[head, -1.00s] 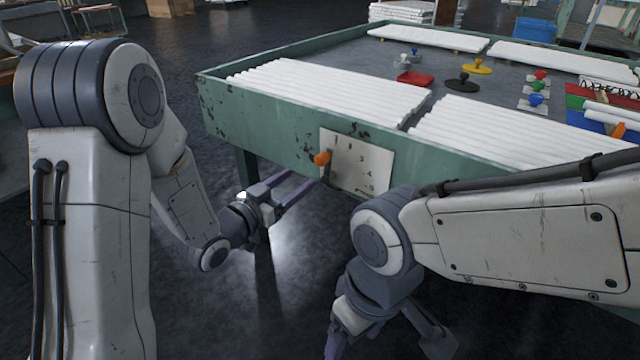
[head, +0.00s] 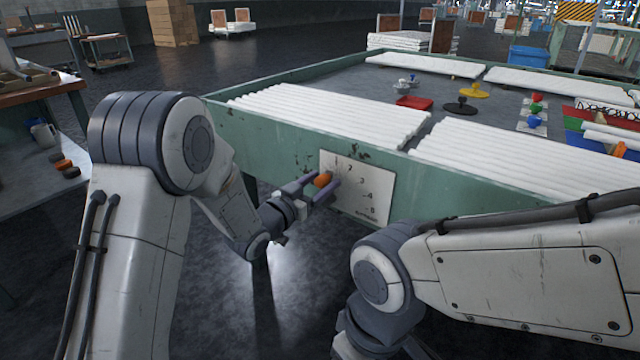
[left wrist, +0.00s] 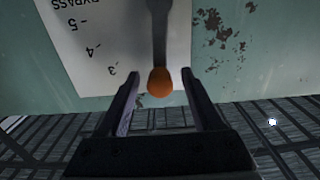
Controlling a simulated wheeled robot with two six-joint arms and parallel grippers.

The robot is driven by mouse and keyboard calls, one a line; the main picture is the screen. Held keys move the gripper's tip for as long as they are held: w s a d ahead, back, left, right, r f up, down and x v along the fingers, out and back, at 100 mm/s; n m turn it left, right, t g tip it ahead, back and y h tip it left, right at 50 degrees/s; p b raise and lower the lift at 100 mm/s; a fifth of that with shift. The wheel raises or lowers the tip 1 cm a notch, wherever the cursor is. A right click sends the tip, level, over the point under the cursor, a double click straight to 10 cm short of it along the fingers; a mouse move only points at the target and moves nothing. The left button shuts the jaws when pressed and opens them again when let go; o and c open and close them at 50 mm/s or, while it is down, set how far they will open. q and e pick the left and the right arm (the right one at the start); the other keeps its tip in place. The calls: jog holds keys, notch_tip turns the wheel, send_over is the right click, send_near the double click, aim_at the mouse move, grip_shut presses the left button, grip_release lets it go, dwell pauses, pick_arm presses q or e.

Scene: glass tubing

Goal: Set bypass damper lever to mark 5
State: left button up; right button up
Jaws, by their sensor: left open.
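The bypass damper lever has an orange knob (head: 322,180), and its dark stem (left wrist: 159,35) shows in the left wrist view. It stands out from a white scale plate (head: 362,192) marked 1 to 5 on the green table side. My left gripper (head: 325,182) is open around the knob. In the left wrist view the knob (left wrist: 160,81) sits between the fingers, with a gap on each side. My right gripper's fingers are out of view; only its arm shows at lower right.
A side bench (head: 35,178) stands at left. The dark floor below the plate is clear. My right arm crosses in front of the table at right.

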pick_arm(q)
grip_shut()
dwell(1.4)
